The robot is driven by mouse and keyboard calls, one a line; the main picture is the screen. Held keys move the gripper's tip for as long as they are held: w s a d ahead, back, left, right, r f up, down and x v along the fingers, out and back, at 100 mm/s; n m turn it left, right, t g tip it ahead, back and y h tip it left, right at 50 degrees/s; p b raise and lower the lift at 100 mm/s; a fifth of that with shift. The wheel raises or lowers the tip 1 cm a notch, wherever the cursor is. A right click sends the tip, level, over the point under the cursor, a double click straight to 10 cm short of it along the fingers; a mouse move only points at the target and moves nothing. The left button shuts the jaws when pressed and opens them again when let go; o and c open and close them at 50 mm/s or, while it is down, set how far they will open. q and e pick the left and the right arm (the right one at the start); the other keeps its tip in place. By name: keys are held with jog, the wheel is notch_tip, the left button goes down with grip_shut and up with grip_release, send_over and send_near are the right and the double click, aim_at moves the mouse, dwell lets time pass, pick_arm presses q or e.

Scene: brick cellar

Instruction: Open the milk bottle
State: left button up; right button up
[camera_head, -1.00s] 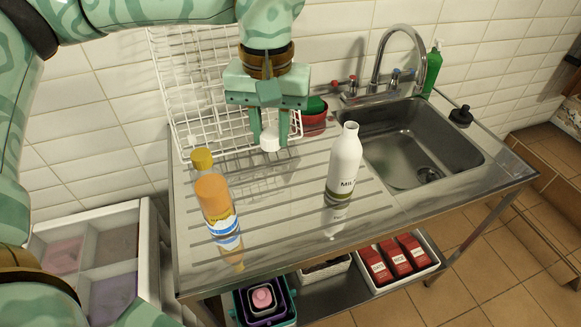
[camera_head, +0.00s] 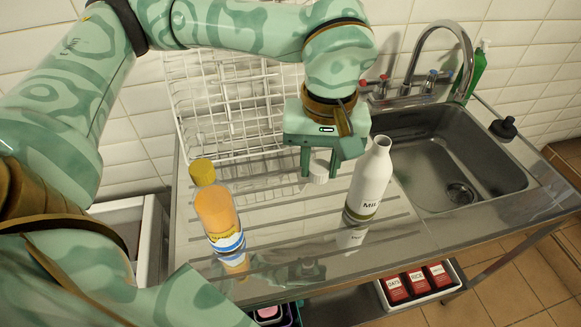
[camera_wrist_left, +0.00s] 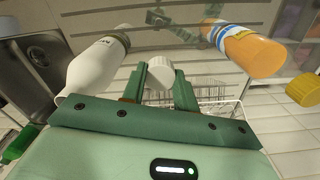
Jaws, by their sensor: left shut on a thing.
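The white milk bottle (camera_head: 370,183) stands upright on the ribbed steel drainer; its neck is bare, with no cap on it. It also shows in the left wrist view (camera_wrist_left: 97,65), at the left. My left gripper (camera_head: 321,163) is shut on a small white cap (camera_head: 319,172), held above the drainer, left of the bottle's neck and apart from it. The cap shows between the fingers in the left wrist view (camera_wrist_left: 160,73). My right gripper is not in view.
A white wire rack (camera_head: 215,100) stands against the wall. The sink (camera_head: 440,150) and tap (camera_head: 440,40) are at the right. The front drainer is clear.

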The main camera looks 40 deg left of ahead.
pick_arm(q)
jog(key=f+n, duration=0.1)
jog(key=n, duration=0.1)
jog(key=s+d+n, duration=0.1)
jog(key=n, duration=0.1)
jog(key=s+f+n+b, duration=0.1)
jog(key=shift+s+d+f+n, duration=0.15)
jog(key=shift+d+f+n, duration=0.05)
jog(key=shift+f+n, duration=0.2)
jog(key=m+b, duration=0.6)
jog(key=m, duration=2.9)
send_over(317, 199)
jog(key=f, duration=1)
jog(key=shift+s+d+f, duration=0.15)
jog(key=shift+s+f, duration=0.1)
jog(key=f, duration=0.1)
jog(key=f+b, duration=0.1)
jog(key=f, duration=0.2)
jog(key=shift+w+f, duration=0.1)
jog(key=shift+w, duration=0.25)
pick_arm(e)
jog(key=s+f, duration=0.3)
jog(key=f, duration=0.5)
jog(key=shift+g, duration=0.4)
